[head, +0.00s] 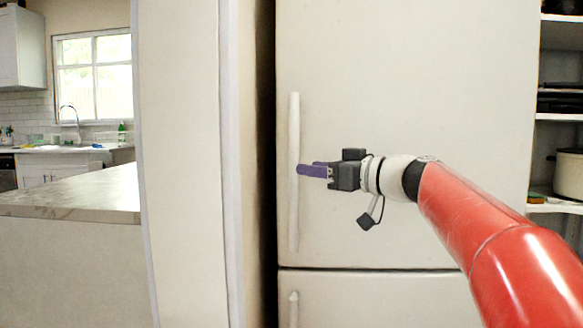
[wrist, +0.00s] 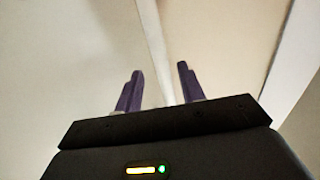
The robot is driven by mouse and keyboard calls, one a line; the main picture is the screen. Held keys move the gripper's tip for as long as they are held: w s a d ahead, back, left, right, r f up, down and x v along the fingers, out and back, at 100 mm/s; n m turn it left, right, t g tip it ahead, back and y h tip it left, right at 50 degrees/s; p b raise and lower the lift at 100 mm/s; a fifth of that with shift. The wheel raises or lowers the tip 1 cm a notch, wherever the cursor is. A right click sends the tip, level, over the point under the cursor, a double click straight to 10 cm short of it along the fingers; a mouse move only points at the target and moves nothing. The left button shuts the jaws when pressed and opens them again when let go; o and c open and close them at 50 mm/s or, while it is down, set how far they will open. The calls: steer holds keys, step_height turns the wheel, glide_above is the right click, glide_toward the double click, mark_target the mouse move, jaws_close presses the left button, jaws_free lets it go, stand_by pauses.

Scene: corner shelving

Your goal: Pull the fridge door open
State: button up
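The white fridge door (head: 400,70) is shut, with a long vertical white handle (head: 294,225) along its left side. My gripper (head: 312,169), with purple fingers, reaches in from the right at about the handle's mid-height. Its fingertips overlap the handle in the head view. In the wrist view my gripper (wrist: 160,85) has its two fingers apart, and a pale strip that looks like the handle (wrist: 152,40) runs between them. A gap shows between the strip and the fingers. Contact with the handle cannot be told.
A lower fridge door (head: 380,300) with its own handle (head: 293,310) is below. A wall panel (head: 185,150) stands close on the left, with a dark gap beside the fridge. Shelves with a pot (head: 569,175) are at the right. A counter (head: 75,195) is far left.

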steer(key=p+x, duration=0.1)
steer(key=x, duration=0.5)
jaws_close()
